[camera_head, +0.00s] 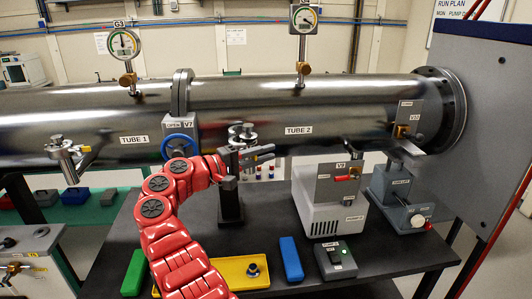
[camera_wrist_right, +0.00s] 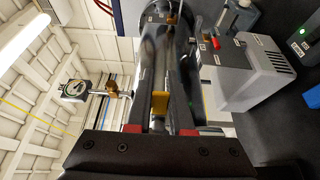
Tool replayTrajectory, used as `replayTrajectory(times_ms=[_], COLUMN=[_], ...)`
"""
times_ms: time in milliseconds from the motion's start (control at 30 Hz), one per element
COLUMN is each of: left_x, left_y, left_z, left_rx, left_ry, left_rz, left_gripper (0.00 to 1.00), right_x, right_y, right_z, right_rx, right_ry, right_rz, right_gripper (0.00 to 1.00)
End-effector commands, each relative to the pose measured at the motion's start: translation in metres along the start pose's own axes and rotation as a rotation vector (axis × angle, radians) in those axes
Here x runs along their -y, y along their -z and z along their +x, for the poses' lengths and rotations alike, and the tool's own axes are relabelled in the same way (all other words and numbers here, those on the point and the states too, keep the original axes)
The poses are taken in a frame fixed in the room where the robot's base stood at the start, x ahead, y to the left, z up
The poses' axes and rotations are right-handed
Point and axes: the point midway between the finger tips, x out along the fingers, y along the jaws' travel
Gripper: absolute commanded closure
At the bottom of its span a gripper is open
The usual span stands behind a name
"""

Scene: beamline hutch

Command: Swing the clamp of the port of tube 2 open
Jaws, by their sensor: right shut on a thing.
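Tube 2 (camera_head: 330,115) is the dark shiny pipe on the right in the head view. The metal port with its clamp (camera_head: 243,133) sticks out of its front side, near the left end of tube 2. My right gripper (camera_head: 262,155), on the red arm, is at this port, just below and in front of it. In the wrist view the two dark fingers (camera_wrist_right: 162,85) have a small brass-coloured part (camera_wrist_right: 160,103) between them. The gripper is shut on the clamp; its exact grip and the clamp's angle are partly hidden. My left gripper is out of view.
Tube 1 (camera_head: 60,115) has a similar port (camera_head: 68,152). A grey pump box (camera_head: 330,205), a blue block (camera_head: 291,258), a switch box (camera_head: 335,260), a yellow tray (camera_head: 232,270) and a green block (camera_head: 134,272) are on the black bench. Gauges stand above the tubes.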

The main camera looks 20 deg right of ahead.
Motion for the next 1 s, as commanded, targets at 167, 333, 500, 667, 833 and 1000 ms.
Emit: replayTrajectory(times_ms=[167, 333, 500, 667, 833, 1000], left_x=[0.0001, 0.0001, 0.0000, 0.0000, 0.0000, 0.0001], left_y=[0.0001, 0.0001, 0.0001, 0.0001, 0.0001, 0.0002], left_z=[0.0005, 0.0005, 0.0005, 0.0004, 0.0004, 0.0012], left_rx=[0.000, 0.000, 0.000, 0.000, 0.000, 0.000], left_ry=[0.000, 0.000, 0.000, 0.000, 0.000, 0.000], left_rz=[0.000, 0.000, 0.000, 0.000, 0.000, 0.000], left_gripper=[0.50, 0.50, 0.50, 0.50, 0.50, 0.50], right_x=[-0.0014, -0.0012, -0.0010, -0.0006, -0.0003, -0.0005], right_y=[-0.0001, -0.0001, -0.0001, -0.0001, -0.0002, -0.0003], right_z=[-0.0007, -0.0007, -0.0007, -0.0006, -0.0005, -0.0005], right_rx=[0.005, 0.006, 0.005, 0.006, 0.006, 0.006], right_ry=[-0.002, -0.002, -0.002, -0.001, -0.001, -0.001], right_rz=[0.002, 0.001, 0.001, 0.000, 0.000, 0.000], right_gripper=[1.00, 1.00, 0.71, 0.50, 0.50, 0.50])
